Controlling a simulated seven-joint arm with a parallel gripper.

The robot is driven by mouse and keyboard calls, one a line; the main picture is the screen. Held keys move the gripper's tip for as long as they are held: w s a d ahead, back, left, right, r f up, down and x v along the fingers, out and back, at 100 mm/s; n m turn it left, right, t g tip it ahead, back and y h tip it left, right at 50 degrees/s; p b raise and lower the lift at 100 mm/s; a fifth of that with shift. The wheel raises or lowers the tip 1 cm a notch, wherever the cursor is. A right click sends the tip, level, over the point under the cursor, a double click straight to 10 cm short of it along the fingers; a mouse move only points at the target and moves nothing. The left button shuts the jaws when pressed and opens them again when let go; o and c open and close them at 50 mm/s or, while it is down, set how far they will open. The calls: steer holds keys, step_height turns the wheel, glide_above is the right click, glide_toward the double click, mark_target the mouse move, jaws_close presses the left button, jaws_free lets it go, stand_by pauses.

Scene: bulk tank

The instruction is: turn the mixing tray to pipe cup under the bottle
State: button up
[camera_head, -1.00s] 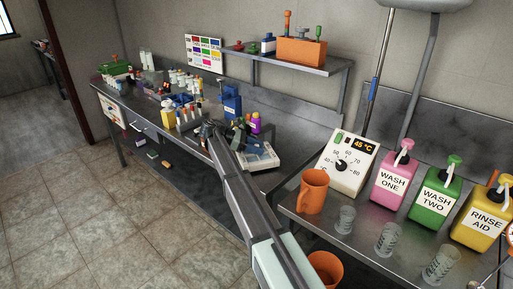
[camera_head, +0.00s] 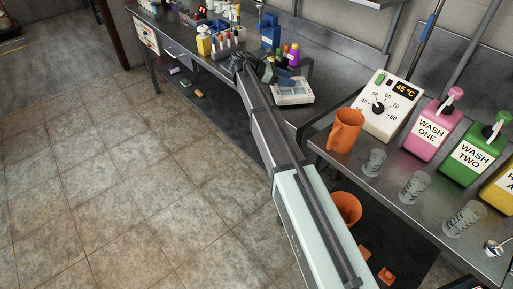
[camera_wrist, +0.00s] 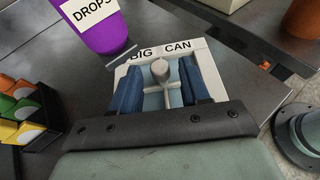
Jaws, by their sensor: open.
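In the wrist view a pale tray (camera_wrist: 215,48) lies under my gripper (camera_wrist: 162,78), with a "BIG CAN" label along its far edge. A grey upright post with a cross-shaped handle (camera_wrist: 160,72) rises from it between my two blue fingers. The fingers are open, one on each side of the post; I cannot tell whether they touch it. A purple bottle (camera_wrist: 100,22) marked "DROPS" stands just beyond the tray at the left. I see no pipe cup label.
A rack of coloured tubes (camera_head: 228,42) and a blue holder (camera_head: 269,30) stand close by. An orange mug (camera_head: 345,130), clear glasses (camera_head: 373,162) and wash bottles (camera_head: 432,130) occupy the right counter.

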steer(key=v, duration=1.2)
steer(key=s+a+f+n+y, duration=0.2)
steer(key=a+f+n+y, duration=0.25)
steer(key=n+y, duration=0.4)
steer(key=d+r+m+y, duration=0.1)
steer(key=d+r+y, duration=0.1)
steer(key=d+r, duration=1.1)
steer(key=shift+t, duration=0.3)
steer(key=x, duration=1)
steer(key=d+x, duration=0.1)
steer(key=x, duration=0.4)
steer(key=shift+w+d, duration=0.15)
steer(key=shift+w, duration=0.1)
steer(key=n, duration=0.3)
steer(key=shift+s+r+t+y, duration=0.1)
steer(key=shift+t+y, duration=0.25)
steer(key=shift+t, duration=0.05)
steer(key=v, duration=1.3)
steer(key=s+a+f+g+y, duration=0.1)
steer(key=s+a+f, duration=0.2)
steer(key=s+f, duration=0.3)
steer(key=s+a+f+g+y, duration=0.1)
steer(key=s+a+f+g, duration=0.1)
steer(key=s+f, duration=0.5)
steer(key=s+a+f+g+y, duration=0.1)
steer(key=s+a+f, duration=0.4)
steer(key=f, duration=0.8)
steer(key=shift+s+f+m+g+y, duration=0.4)
steer(key=shift+s+g, duration=0.1)
steer(key=shift+s, duration=0.2)
